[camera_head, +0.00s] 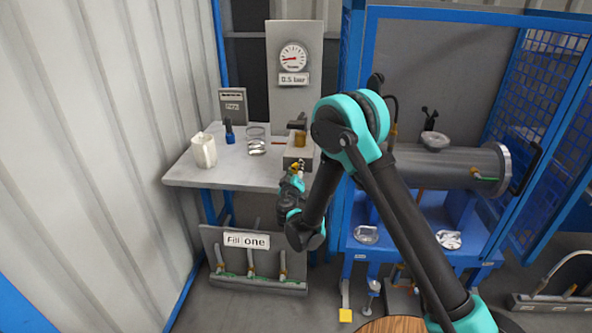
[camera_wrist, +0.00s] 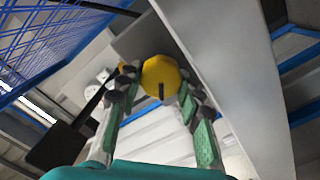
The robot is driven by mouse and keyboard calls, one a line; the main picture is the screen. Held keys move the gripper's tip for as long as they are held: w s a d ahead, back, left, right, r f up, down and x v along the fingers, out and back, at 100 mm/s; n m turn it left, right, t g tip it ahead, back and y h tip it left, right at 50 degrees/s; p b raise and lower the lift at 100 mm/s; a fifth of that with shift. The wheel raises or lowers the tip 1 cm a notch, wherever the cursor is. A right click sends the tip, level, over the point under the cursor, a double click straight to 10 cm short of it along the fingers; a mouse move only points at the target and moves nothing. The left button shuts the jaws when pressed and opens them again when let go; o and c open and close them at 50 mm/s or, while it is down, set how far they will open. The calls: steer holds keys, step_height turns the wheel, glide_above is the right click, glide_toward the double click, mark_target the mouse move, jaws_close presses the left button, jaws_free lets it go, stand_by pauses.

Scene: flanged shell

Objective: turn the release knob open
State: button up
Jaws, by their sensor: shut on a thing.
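The release knob (camera_wrist: 160,75) is a yellow, many-sided knob with a dark mark on its lower half. It sits between the two fingertips of my gripper (camera_wrist: 156,92), one finger on each side. The gripper is shut on it. In the head view, my gripper (camera_head: 297,173) is at the front edge of the grey table, by a small light block. Only a bit of yellow shows there between the fingers, and my arm hides part of that area.
The table (camera_head: 225,172) holds a white jug (camera_head: 204,150), a blue-capped bottle (camera_head: 229,133) and a glass beaker (camera_head: 256,142). A gauge (camera_head: 293,57) above reads low, over a "0.5 bar" label. A horizontal grey cylinder (camera_head: 450,166) stands in a blue mesh cage at right.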

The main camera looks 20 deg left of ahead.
steer(key=shift+s+f+n, duration=0.1)
steer(key=shift+n, duration=1)
steer(key=o, duration=1.2)
steer(key=shift+c, duration=0.2)
